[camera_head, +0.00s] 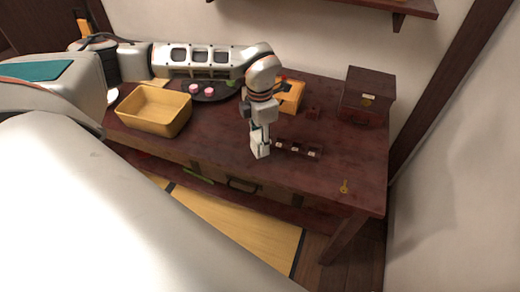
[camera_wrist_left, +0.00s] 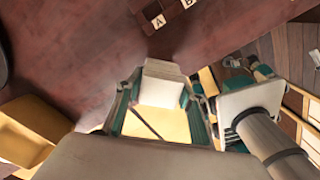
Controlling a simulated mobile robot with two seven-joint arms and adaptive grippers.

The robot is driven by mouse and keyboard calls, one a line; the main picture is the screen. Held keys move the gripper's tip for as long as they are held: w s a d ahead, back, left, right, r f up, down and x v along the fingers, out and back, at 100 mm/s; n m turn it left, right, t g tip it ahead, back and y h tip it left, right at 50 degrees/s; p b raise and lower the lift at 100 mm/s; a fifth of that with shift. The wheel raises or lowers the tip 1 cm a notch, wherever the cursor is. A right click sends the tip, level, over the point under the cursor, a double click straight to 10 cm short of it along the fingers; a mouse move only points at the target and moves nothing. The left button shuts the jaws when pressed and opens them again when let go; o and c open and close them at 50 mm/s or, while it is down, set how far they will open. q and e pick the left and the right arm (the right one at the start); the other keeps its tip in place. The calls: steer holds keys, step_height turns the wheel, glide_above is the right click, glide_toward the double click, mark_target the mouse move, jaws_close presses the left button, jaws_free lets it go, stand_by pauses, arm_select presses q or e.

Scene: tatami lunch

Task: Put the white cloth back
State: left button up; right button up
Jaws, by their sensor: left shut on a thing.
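The white cloth (camera_head: 261,149) shows as a small pale folded piece in the fingers of my left gripper (camera_head: 259,133), which points down near the table's front edge. In the left wrist view my left gripper (camera_wrist_left: 160,108) is shut on the cloth (camera_wrist_left: 163,70), which lies between its teal-sided fingers. In that view a white and teal part at the right (camera_wrist_left: 247,100) looks like my right gripper; its fingers are too unclear to read. The head view does not show it.
The dark red table (camera_head: 345,155) carries a yellow basket (camera_head: 153,123), a black tray with pink pieces (camera_head: 218,93), an orange-yellow box (camera_head: 291,100), a dark chest (camera_head: 366,92) and a small compartment rack (camera_head: 298,149) close right of my left gripper. The table's right front is mostly clear.

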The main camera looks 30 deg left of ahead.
arm_select(q)
steer(key=shift+f, duration=2.2)
steer(key=shift+f, duration=0.1)
steer(key=o, duration=1.1)
steer(key=shift+o, duration=0.2)
step_height(320, 180, up, 12)
steer(key=shift+r+p, duration=0.15)
steer(key=shift+p, duration=0.15)
